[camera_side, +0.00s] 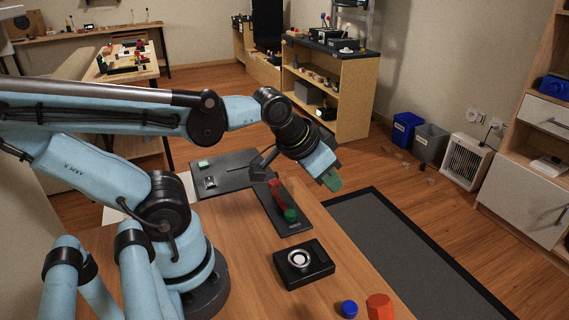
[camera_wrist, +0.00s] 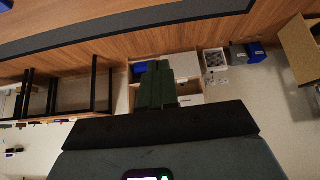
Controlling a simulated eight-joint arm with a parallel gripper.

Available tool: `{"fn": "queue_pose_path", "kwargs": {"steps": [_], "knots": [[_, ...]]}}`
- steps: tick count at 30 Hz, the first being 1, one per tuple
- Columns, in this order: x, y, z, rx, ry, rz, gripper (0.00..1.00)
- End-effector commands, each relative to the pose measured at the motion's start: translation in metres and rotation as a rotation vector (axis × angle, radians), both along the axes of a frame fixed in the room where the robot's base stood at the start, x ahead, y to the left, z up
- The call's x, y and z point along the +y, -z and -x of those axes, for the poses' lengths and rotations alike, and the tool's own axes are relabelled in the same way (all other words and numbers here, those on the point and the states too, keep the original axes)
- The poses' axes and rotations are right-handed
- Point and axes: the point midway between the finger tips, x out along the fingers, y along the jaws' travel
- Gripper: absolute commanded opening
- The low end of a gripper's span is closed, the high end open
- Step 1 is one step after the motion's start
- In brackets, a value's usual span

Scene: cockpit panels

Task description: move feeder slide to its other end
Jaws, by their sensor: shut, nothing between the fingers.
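My gripper (camera_side: 331,181) has green fingers that are together and empty. It is raised over the table's right edge, to the right of the dark panels and apart from them. In the wrist view the shut fingers (camera_wrist: 157,86) point at the room, and no panel shows. A long dark panel (camera_side: 268,206) on the table carries a red upright piece (camera_side: 275,188) and a green knob (camera_side: 290,215) near its front end. No part is clearly labelled as the feeder slide, so I cannot tell which it is.
A second dark panel (camera_side: 235,179) with a small metal switch (camera_side: 210,182) lies behind. A blue knob (camera_side: 349,309) and a red knob (camera_side: 380,306) stand at the front edge. Wood between them is clear.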

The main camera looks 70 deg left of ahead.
Motion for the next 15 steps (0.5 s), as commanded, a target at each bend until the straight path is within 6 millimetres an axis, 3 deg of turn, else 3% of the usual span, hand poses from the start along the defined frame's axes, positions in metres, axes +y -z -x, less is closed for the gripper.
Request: {"fn": "queue_pose_path", "kwargs": {"steps": [5,15], "knots": [[0.019,-0.004,-0.004,0.052,-0.112,0.044,0.00],[0.132,-0.015,-0.005,0.345,-0.791,0.371,0.00]]}}
